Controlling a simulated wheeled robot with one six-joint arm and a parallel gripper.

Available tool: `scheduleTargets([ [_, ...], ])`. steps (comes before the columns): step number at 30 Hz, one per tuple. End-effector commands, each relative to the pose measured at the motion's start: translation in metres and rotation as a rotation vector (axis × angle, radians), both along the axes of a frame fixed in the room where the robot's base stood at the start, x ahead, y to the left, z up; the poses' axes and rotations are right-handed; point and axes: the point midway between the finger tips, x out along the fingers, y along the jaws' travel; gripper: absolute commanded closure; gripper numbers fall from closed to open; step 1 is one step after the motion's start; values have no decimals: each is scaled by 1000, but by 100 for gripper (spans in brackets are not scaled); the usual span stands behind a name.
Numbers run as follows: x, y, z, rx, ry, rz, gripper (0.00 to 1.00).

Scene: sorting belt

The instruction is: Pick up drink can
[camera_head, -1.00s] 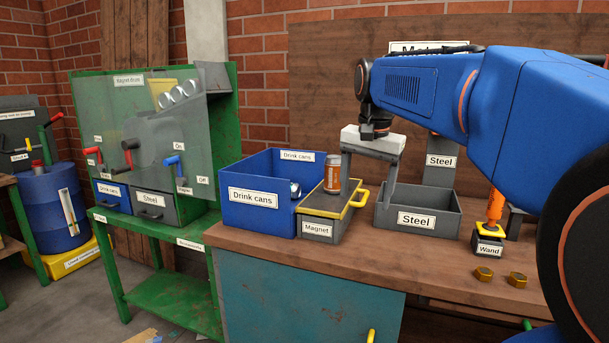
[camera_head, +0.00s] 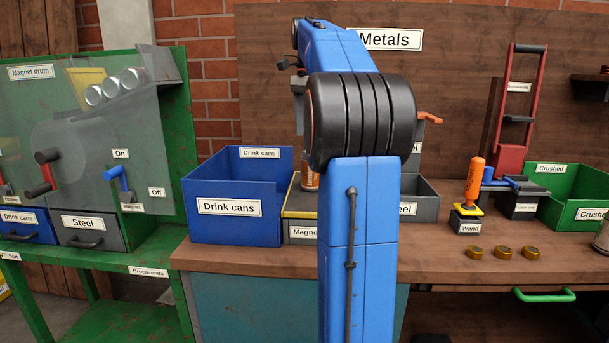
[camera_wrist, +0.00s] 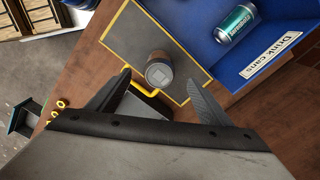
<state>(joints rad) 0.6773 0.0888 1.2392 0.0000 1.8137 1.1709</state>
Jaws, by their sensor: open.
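An orange drink can (camera_head: 309,180) stands upright on the magnet box (camera_head: 300,214), mostly hidden behind my arm in the head view. In the wrist view I look down on the can's grey top (camera_wrist: 159,74), with the can standing on the dark, yellow-edged magnet plate (camera_wrist: 130,42). My gripper (camera_wrist: 158,79) is open and empty. Its two fingers appear either side of the can in the wrist view, with visible gaps; the height between them and the can is hard to tell. A teal can (camera_wrist: 236,23) lies in the blue drink cans bin (camera_head: 237,229).
The blue bin's wall stands close beside the magnet plate. The grey steel bin (camera_head: 425,207) is right of it, partly behind my arm. Farther right are the wand (camera_head: 472,190), several brass nuts (camera_head: 504,252) and the green crushed bin (camera_head: 575,205).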

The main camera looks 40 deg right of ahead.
Motion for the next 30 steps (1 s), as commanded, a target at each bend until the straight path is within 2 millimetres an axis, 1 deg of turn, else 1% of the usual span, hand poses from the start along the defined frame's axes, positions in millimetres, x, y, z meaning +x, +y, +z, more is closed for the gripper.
scheduleTargets([
  [1, -1, 1, -9, 2, 3, 1, 28],
  [6, -1, 1, -40, 2, 3, 2, 28],
  [12, -1, 1, -75, 2, 2, 2, 28],
  [15, -1, 0, -89, 1, 1, 3, 28],
  [18, -1, 0, -99, 0, 0, 3, 28],
  [23, -1, 0, -106, 0, 0, 3, 28],
  [25, -1, -2, -112, 0, 1, 3, 28],
  [30, -2, -9, -135, 2, 2, 2, 28],
])
